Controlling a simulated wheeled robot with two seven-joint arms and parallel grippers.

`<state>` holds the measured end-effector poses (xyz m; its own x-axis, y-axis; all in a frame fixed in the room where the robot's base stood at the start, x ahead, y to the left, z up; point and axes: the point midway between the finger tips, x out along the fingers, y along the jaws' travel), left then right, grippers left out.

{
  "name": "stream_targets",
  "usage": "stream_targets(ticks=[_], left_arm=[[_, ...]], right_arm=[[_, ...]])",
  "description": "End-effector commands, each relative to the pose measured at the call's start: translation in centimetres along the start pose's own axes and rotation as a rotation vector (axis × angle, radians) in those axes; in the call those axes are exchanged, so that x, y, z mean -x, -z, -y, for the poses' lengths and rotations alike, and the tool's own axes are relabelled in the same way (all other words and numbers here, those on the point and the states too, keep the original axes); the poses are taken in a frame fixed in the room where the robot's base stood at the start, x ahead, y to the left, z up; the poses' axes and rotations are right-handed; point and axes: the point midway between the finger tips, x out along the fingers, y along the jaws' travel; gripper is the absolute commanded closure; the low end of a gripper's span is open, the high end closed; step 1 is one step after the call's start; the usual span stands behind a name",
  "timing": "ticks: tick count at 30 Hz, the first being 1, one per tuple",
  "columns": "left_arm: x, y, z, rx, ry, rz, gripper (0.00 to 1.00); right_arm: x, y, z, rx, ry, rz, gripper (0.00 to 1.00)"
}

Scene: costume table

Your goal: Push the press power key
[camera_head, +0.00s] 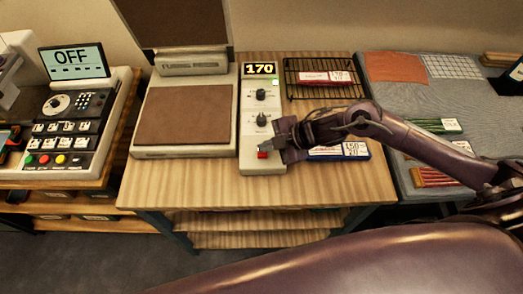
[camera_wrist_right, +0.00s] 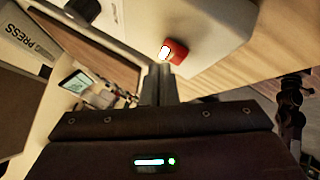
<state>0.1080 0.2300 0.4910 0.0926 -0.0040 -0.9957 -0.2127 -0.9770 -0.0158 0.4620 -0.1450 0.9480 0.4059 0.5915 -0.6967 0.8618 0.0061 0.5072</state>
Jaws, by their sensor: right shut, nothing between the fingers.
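The press (camera_head: 185,115) stands open on the wooden table, with its brown plate raised at the back. My right gripper (camera_head: 283,149) is shut and empty just to the right of the red key. In the right wrist view the red key (camera_wrist_right: 175,51) shows just beyond the closed fingertips (camera_wrist_right: 159,68), with a bright patch on its face. I cannot tell whether they touch. My left gripper is not in view.
A machine with a screen (camera_head: 74,60) reading OFF stands at the left. A wire rack (camera_head: 322,92) and labelled packets (camera_head: 340,151) lie right of the panel. A grey table (camera_head: 385,90) with cloth swatches is further right. The wooden table's front strip (camera_head: 230,192) is clear.

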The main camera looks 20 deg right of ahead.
Motion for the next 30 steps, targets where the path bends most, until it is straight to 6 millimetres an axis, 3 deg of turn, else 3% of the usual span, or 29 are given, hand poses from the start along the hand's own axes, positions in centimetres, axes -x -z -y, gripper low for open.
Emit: stream_targets(ticks=[30], left_arm=[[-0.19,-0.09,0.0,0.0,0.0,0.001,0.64]], right_arm=[[-0.37,-0.27,0.29,0.0,0.001,0.0,1.0]])
